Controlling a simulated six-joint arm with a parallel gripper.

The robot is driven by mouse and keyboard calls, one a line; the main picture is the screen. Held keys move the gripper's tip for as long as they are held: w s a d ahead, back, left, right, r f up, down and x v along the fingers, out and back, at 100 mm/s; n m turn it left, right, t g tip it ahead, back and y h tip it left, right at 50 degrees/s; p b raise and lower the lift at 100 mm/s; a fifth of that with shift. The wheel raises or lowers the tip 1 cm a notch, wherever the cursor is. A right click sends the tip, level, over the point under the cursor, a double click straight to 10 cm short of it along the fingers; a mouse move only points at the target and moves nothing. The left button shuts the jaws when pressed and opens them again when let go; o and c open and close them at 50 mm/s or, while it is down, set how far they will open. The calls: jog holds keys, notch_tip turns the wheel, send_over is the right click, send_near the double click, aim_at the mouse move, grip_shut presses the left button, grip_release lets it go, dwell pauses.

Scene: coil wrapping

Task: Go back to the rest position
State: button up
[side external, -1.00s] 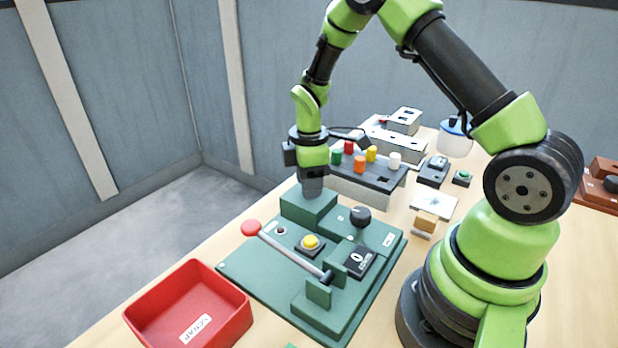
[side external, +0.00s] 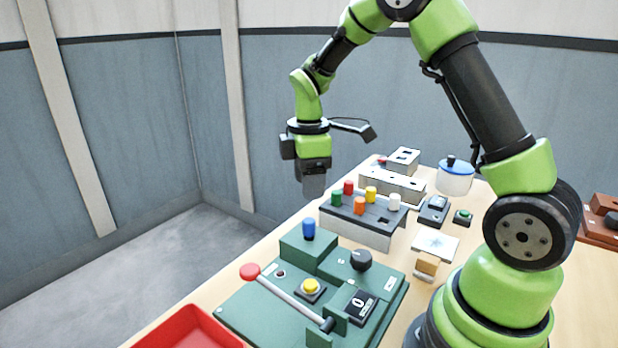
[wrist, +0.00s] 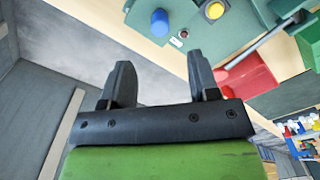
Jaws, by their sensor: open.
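My gripper (side external: 314,186) hangs in the air above and beyond the green machine (side external: 240,305), pointing down. In the wrist view my gripper (wrist: 162,82) shows two dark fingers spread apart with nothing between them. A blue peg (side external: 309,229) stands upright on the raised green block of the machine, below the gripper and apart from it. The blue peg also shows in the wrist view (wrist: 159,22). The machine carries a lever with a red knob (side external: 250,272), a yellow button (side external: 311,286), a black dial (side external: 361,260) and a counter (side external: 361,306) that appears to read 0.
A rack (side external: 365,228) holds several coloured pegs behind the machine. A red bin (side external: 187,330) lies at the front left. A lidded jar (side external: 455,176), a small stand (side external: 434,243) and a green-button box (side external: 462,216) stand to the right. The air around the gripper is clear.

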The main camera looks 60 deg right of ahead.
jog(key=shift+r, duration=0.2)
jog(key=s+a+r+m+t+y, duration=0.1)
jog(key=s+a+r+m+t, duration=0.2)
jog(key=s+a+r+m, duration=0.2)
jog(key=s+a+r+m+t+y, duration=0.1)
jog(key=s+a+r+m+t, duration=0.3)
jog(key=s+r+m, duration=0.4)
jog(key=s+a, duration=0.1)
jog(key=s, duration=0.3)
jog(key=shift+s+a+r+m, duration=0.15)
jog(key=shift+s+r+m, duration=0.2)
jog(key=shift+r+m, duration=0.05)
dwell(0.9)
